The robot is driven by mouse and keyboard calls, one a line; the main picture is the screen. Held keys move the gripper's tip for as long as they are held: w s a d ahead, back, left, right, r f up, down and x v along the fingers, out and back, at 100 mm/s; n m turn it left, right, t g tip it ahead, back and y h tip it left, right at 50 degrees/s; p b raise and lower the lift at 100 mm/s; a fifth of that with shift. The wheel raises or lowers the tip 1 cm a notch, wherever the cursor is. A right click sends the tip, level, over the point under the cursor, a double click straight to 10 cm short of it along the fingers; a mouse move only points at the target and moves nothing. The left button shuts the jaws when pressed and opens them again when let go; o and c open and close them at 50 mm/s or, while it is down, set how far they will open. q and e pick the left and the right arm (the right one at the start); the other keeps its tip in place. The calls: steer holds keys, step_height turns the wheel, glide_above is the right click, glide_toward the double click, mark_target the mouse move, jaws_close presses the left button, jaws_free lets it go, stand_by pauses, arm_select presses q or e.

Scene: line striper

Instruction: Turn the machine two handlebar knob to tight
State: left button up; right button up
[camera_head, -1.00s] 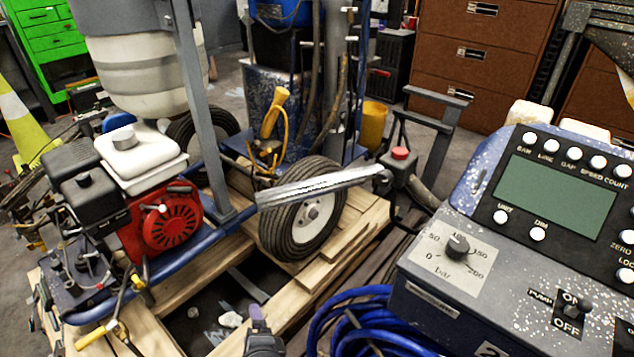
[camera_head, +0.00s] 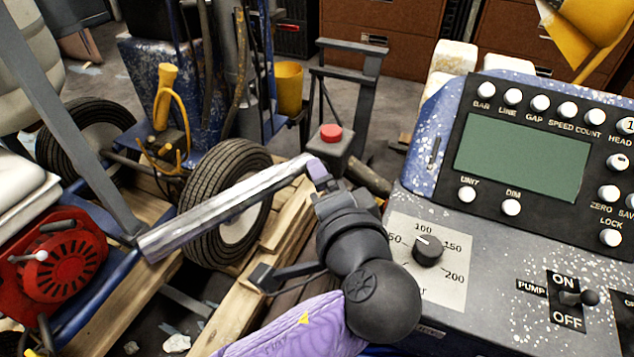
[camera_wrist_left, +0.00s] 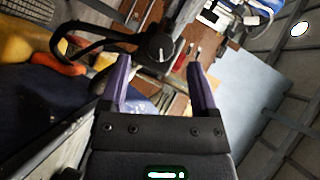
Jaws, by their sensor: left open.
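A dark round knob (camera_wrist_left: 160,47) with a pale line on its face shows in the left wrist view, just beyond and between the purple fingertips. My left gripper (camera_wrist_left: 159,66) is open, with a gap between its fingers and nothing held. In the head view my left gripper (camera_head: 319,172) is at the right end of the silver handlebar (camera_head: 225,207). It hides that end of the bar, so the knob cannot be made out there. I cannot tell whether the fingers touch the knob. My right gripper is out of view.
A grey control panel (camera_head: 480,262) with a pressure dial (camera_head: 428,250) and a pump switch (camera_head: 578,298) stands close right of my wrist. A red-topped post (camera_head: 331,133) is just behind the gripper. A wheel (camera_head: 232,205) lies beyond the bar.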

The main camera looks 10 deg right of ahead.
arm_select(q)
steer(key=b+x, duration=0.1)
steer(key=x, duration=0.2)
steer(key=c, duration=0.4)
jaws_close()
steer(key=shift+f+m+t+y+p, duration=0.2)
steer(key=shift+m+t+y+p, duration=0.2)
steer(key=shift+m+t+p, duration=1.35)
